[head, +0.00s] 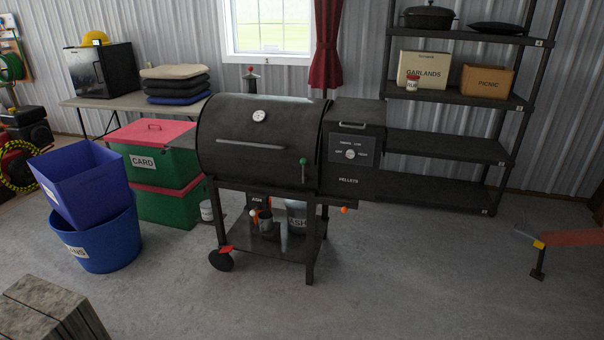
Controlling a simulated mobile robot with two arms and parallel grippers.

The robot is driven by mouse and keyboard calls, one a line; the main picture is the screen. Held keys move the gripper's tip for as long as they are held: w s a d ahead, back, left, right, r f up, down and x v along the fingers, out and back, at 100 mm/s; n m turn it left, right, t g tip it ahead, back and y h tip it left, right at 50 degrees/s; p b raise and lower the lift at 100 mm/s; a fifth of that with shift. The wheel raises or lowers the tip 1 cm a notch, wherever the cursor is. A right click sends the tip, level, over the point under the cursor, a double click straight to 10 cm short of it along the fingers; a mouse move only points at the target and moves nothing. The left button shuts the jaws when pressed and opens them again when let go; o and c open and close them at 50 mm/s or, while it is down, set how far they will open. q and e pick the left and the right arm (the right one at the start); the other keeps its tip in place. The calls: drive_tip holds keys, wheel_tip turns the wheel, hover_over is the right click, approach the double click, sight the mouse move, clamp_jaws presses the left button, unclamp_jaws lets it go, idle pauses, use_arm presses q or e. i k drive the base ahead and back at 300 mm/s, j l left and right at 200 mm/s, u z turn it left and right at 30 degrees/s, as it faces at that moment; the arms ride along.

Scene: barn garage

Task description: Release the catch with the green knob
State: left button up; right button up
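The green knob (303,161) tops a short upright lever at the lower right of the black grill's barrel (255,160). The lever appears upright against the front of the barrel, beside the pellet box (350,150). The barrel lid looks closed, with a long light handle and a round gauge (259,116). Whether the catch is engaged is too small to tell. Neither of my grippers is in view.
Orange knobs (344,210) and a red tab (226,248) show lower on the grill. Blue bins (85,185) and green boxes (165,165) stand left. A shelf rack (450,150) stands behind right. The floor in front (400,290) is clear.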

sight(303, 161)
drive_tip(key=i+l+u, duration=0.15)
drive_tip(key=i, duration=0.35)
drive_tip(key=i+l+u, duration=0.15)
drive_tip(key=i, duration=0.35)
drive_tip(key=i+l+u, duration=0.2)
drive_tip(key=i, duration=0.25)
drive_tip(key=i+l+u, duration=0.15)
drive_tip(key=i+l, duration=0.15)
drive_tip(key=i, duration=0.15)
